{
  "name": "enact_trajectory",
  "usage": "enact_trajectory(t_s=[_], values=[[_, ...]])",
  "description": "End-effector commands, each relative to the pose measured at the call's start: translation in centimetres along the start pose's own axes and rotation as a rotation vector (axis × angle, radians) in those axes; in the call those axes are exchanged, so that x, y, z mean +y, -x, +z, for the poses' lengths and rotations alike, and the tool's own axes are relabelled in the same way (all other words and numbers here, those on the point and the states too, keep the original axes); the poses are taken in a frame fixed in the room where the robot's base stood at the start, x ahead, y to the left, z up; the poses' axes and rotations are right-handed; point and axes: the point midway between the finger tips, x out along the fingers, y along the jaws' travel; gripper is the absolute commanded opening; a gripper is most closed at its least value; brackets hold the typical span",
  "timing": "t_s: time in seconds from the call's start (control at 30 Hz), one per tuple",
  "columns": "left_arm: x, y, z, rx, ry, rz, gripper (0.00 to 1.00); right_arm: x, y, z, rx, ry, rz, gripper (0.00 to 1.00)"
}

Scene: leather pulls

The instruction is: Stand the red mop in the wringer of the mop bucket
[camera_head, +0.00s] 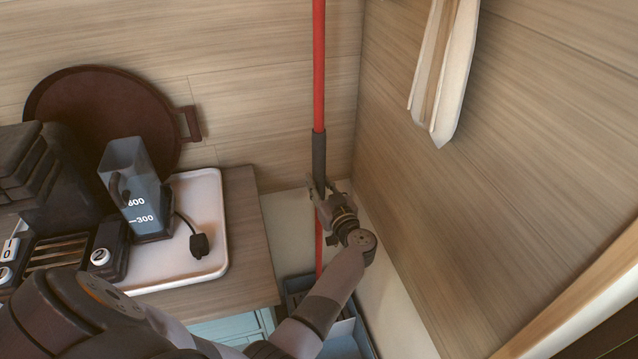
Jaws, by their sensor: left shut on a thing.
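The red mop's handle (319,75) runs upright from the top edge of the view down in front of the corner. My left gripper (318,192) is shut on the mop at or just below its dark grey grip sleeve (318,155). A short red stretch of the handle shows below the gripper. The blue-grey mop bucket (343,340) stands on the floor below, with a dark part at its top left, partly hidden by my left arm. The mop's head is hidden, so I cannot tell whether it is in the wringer. My right gripper is not in view.
A counter (250,235) at left holds a white tray (207,200), a measuring jug (135,185), a dark round pan (105,105) and a black appliance (45,170). Wood-panelled walls close the corner. A pale cloth-like thing (445,65) hangs on the right wall.

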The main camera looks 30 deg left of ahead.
Motion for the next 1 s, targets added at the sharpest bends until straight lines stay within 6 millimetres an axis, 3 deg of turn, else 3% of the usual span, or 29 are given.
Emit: enact_trajectory(t_s=[0.37,1.0], values=[[0.1,-0.1,-0.3,0.004,0.002,0.0,0.0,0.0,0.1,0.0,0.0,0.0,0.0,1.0],[0.1,-0.1,1.4,0.004,0.002,0.0,0.0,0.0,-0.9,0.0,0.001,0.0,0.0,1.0]])
